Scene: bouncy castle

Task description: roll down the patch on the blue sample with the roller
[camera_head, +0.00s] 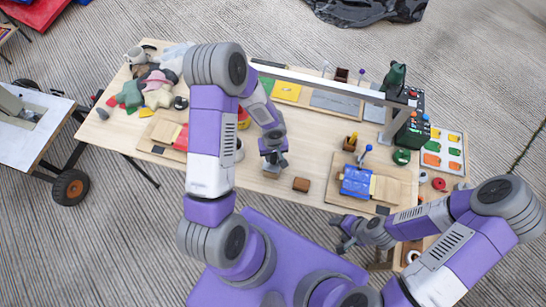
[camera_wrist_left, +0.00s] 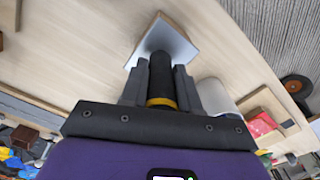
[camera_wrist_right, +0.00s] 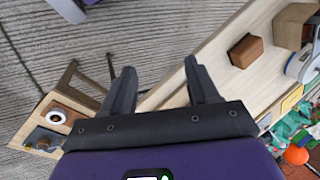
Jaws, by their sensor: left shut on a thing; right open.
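The blue sample (camera_head: 357,181) lies on a wooden board (camera_head: 338,172) at the right of the table. A tan piece lies against its right side. I cannot make out the patch's edges. My left gripper (camera_head: 273,152) is left of the sample, above the table. In the left wrist view, the left gripper (camera_wrist_left: 160,78) is shut on a black handle (camera_wrist_left: 161,72) with a yellow band. A pale square plate (camera_wrist_left: 172,42) shows beyond it; I cannot tell whether this tool is the roller. My right gripper (camera_wrist_right: 160,85) is open and empty near the front edge.
A brown block (camera_head: 301,184) sits left of the sample board. A metal frame (camera_head: 325,83) spans the table's back. A blue-knobbed piece (camera_head: 365,153) stands behind the sample. Cloths (camera_head: 158,85) and a red item (camera_head: 181,138) lie at left. Bare tabletop shows around my left gripper.

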